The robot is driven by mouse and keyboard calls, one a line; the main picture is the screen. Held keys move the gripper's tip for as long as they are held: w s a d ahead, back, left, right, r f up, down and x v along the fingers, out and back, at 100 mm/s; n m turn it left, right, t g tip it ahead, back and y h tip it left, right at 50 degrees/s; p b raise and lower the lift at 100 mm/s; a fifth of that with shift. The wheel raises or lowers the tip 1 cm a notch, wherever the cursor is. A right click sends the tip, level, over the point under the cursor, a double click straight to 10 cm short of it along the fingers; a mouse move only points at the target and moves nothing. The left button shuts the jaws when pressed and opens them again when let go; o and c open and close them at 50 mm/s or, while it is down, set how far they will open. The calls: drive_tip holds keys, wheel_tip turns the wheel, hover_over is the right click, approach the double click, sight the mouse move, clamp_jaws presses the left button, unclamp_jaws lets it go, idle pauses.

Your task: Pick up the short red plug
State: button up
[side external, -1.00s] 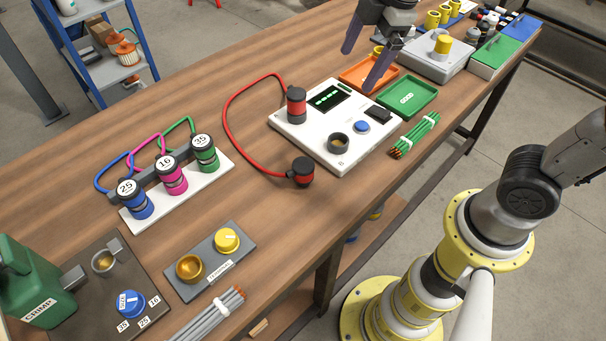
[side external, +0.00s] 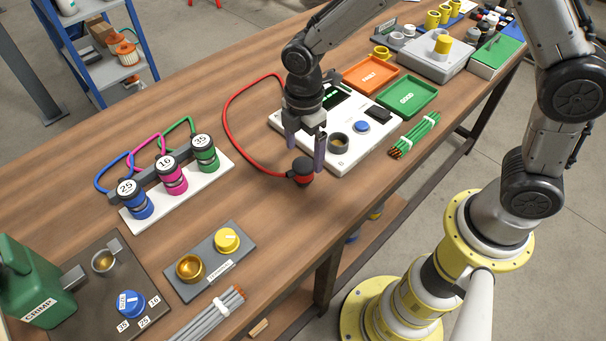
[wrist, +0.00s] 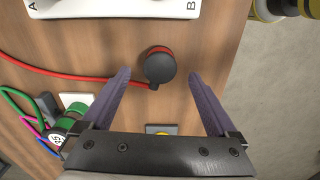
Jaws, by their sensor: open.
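The short red plug (side external: 302,173), red with a black top, stands on the wooden table at the end of a red cable (side external: 228,124), just in front of the white test box. My gripper (side external: 305,155) is open and points down above the plug. In the wrist view the plug (wrist: 159,66) shows from above, between the lines of the two open purple fingers (wrist: 155,85) and a little past their tips. The fingers do not touch it. The other red plug on the white box is hidden behind my gripper in the side view.
The white box (side external: 345,160) with a screen, a dark socket and a blue button is right behind the plug. A white rack (side external: 180,187) with blue, pink and green plugs is to the left. A grey block (side external: 208,262) with a yellow knob is in front. The table around the short plug is mostly clear.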

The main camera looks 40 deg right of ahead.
sight(303, 164)
drive_tip(key=shift+a+f, duration=0.15)
drive_tip(key=shift+f, duration=2.9)
clamp_jaws()
